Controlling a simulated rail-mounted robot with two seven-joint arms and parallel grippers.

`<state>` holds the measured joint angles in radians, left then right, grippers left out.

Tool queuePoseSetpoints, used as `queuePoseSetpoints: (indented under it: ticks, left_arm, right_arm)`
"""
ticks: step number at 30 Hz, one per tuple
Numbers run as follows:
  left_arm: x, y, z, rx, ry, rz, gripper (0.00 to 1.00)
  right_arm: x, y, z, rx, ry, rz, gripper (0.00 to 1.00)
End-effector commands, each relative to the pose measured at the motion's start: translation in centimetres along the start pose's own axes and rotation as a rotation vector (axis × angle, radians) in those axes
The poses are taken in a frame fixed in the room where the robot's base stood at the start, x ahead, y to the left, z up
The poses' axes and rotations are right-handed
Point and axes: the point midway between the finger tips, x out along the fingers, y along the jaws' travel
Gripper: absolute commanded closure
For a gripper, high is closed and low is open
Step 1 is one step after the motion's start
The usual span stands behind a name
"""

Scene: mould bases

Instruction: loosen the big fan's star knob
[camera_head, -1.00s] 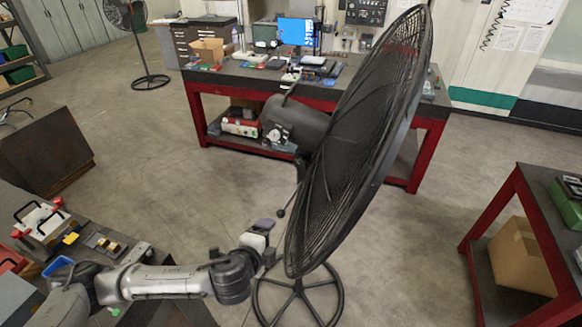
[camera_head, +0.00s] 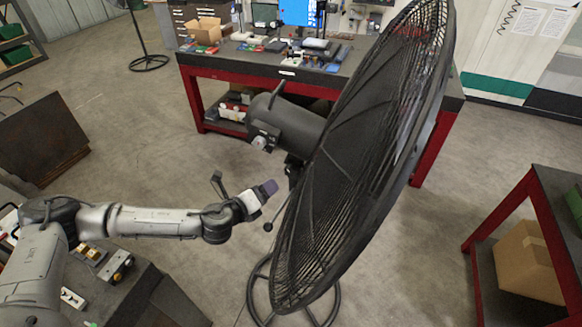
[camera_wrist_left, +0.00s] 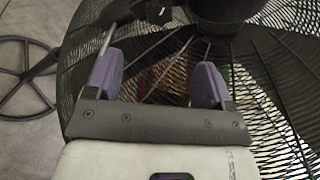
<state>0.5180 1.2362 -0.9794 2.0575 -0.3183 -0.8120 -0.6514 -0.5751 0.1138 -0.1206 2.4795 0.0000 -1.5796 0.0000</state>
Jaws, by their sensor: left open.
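The big fan (camera_head: 365,165) stands in the middle of the head view, its black cage tilted and its motor housing (camera_head: 292,124) facing left. My left gripper (camera_head: 268,188) is beside the stand, just below and left of the motor. In the left wrist view the purple fingers of my left gripper (camera_wrist_left: 156,80) are apart with nothing between them; the fan cage (camera_wrist_left: 265,75) lies behind. Dark mount parts (camera_wrist_left: 158,12) show at the top edge; I cannot clearly make out the star knob there.
A red-framed workbench (camera_head: 345,82) with tools stands behind the fan. Another red-framed table (camera_head: 545,205) with a cardboard box (camera_head: 528,258) below is at right. A dark cabinet (camera_head: 40,140) is at left. Floor is free between cabinet and fan.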

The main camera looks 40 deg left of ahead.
Motion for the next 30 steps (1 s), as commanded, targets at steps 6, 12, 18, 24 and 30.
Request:
queuePoseSetpoints:
  ticks: [6,12,18,24,30]
  left_arm:
    - [3.5,-0.2,0.2,-0.002,-0.003,0.0,0.24]
    - [7.2,-0.2,0.1,-0.003,-0.002,0.0,0.24]
    - [10.2,-0.1,0.1,-0.002,-0.001,0.001,0.24]
    - [12.1,0.0,0.0,-0.001,-0.001,0.001,0.24]
    - [12.9,0.0,0.0,-0.001,0.0,0.0,0.24]
  right_arm:
    - [-0.8,0.3,0.4,-0.01,-0.015,0.006,0.62]
    - [-1.5,0.4,0.0,-0.011,-0.012,0.009,0.62]
    - [-1.9,0.3,-0.3,-0.008,-0.008,0.006,0.62]
    - [-2.1,0.2,-0.4,-0.003,-0.006,0.003,0.62]
    - [-2.1,0.1,-0.5,0.0,-0.005,0.0,0.62]
